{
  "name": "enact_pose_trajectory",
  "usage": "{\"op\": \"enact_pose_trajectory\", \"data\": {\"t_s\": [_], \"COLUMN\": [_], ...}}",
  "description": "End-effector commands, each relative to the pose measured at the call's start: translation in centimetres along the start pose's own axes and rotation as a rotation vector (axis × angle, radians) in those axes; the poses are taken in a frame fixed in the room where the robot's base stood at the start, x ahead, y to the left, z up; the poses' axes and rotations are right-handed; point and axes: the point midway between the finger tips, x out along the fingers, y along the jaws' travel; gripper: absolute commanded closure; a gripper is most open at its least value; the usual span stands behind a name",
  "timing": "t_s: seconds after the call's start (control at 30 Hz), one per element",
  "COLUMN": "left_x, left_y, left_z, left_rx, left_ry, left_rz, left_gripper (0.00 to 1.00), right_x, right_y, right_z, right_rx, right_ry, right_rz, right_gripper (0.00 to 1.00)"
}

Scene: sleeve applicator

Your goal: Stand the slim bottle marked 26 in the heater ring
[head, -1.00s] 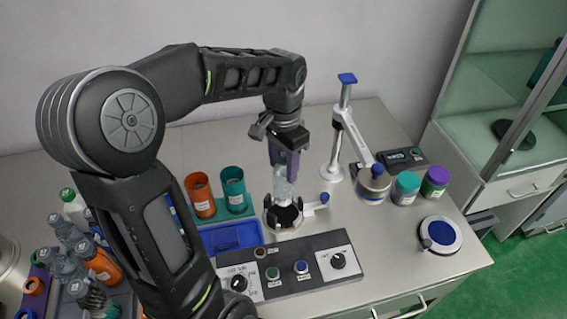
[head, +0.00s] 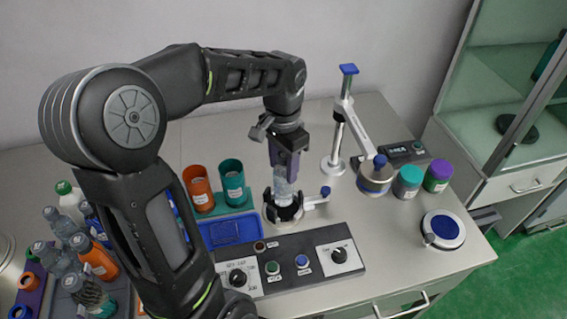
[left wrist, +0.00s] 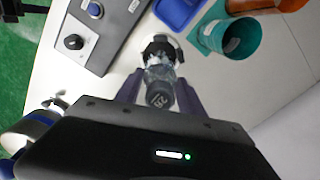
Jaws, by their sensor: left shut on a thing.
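A slim clear bottle (head: 284,186) is upright between the fingers of my left gripper (head: 285,168), which is shut on it. In the left wrist view the bottle's dark cap (left wrist: 158,95) faces the camera; its marking is too small to read surely. The bottle's lower end is inside the heater ring (head: 270,214), a pale round base with dark prongs. The ring also shows in the left wrist view (left wrist: 160,44) around the bottle's lower part. Whether the bottle touches the bottom is hidden. My right gripper is not in view.
A control panel (head: 318,262) lies in front of the ring, a blue tray (head: 230,232) to its left. Orange (head: 199,188) and teal (head: 232,184) cups stand behind the tray. A stand with an arm (head: 345,125) rises behind right. Several bottles crowd the left.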

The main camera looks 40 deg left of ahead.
Motion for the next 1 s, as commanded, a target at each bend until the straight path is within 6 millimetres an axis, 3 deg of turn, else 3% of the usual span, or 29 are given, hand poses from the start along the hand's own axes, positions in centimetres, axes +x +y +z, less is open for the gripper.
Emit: {"op": "enact_pose_trajectory", "data": {"t_s": [0.5,0.53,0.8,1.0], "left_x": [2.2,2.0,2.0,2.0], "left_y": [0.0,0.0,0.0,0.0], "left_z": [0.0,0.0,0.0,0.0], "left_rx": [0.000,0.000,0.000,0.000], "left_ry": [0.000,0.001,0.000,-0.001], "left_rz": [0.000,-0.001,0.000,0.000], "left_gripper": [1.00,0.52,0.29,0.28], "right_x": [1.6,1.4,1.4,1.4], "right_y": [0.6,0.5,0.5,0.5], "right_z": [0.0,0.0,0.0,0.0], "right_rx": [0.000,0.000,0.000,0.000], "right_ry": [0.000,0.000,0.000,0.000], "right_rz": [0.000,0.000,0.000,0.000], "right_gripper": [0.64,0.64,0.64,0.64]}}
